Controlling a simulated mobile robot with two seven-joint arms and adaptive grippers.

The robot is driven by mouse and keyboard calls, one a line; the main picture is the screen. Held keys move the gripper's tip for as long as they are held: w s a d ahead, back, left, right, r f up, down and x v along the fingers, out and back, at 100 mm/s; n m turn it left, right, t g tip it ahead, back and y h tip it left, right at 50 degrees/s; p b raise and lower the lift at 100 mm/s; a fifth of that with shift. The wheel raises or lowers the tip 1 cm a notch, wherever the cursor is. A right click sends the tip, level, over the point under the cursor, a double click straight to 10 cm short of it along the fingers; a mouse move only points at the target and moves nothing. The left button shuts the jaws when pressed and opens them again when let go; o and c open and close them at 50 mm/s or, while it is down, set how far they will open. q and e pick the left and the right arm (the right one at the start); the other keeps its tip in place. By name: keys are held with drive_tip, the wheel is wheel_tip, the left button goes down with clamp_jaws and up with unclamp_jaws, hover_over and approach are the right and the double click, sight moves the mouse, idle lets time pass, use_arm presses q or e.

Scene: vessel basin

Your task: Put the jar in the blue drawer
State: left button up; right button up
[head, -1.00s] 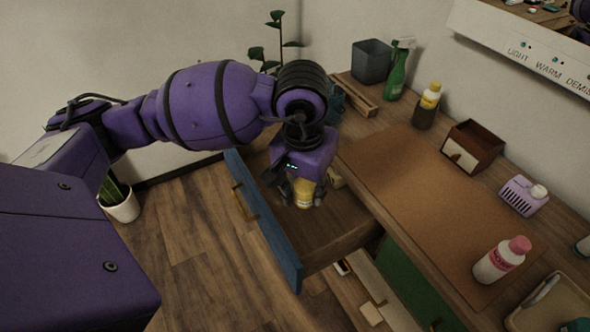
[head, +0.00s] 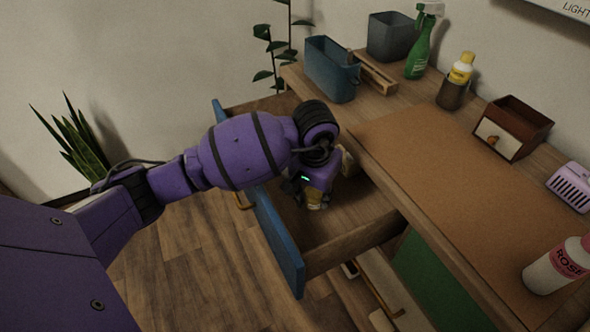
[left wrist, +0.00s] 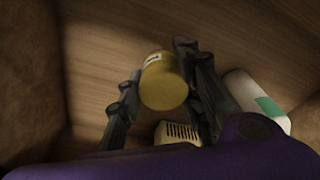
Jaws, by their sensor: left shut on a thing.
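The blue drawer (head: 272,232) is pulled out from the desk, with its blue front to the left and a bare wooden floor inside. My left gripper (head: 315,197) points down inside the drawer, between its walls. It is shut on the jar (head: 314,203), of which a yellowish part shows below the fingers. In the left wrist view, the jar's round yellow end (left wrist: 163,82) sits between the two fingers (left wrist: 160,75), close to the wooden drawer floor. Whether the jar touches the floor is unclear. My right gripper is out of view.
A white bottle with a green label (left wrist: 255,93) and a slotted yellowish item (left wrist: 177,132) lie in the drawer near the gripper. The desk top holds a blue bin (head: 330,72), green spray bottle (head: 420,52) and small drawer box (head: 512,128). A green drawer (head: 430,285) is below.

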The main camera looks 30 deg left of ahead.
sight(315, 204)
use_arm(q)
drive_tip(key=shift+f, duration=1.7)
drive_tip(key=shift+f, duration=0.1)
drive_tip(key=o, duration=1.2)
drive_tip(key=shift+d, duration=0.1)
drive_tip(key=r, duration=0.4)
drive_tip(key=s+r, duration=0.1)
drive_tip(key=r, duration=0.7)
drive_tip(key=shift+s+r, duration=0.1)
drive_tip(key=shift+s, duration=0.1)
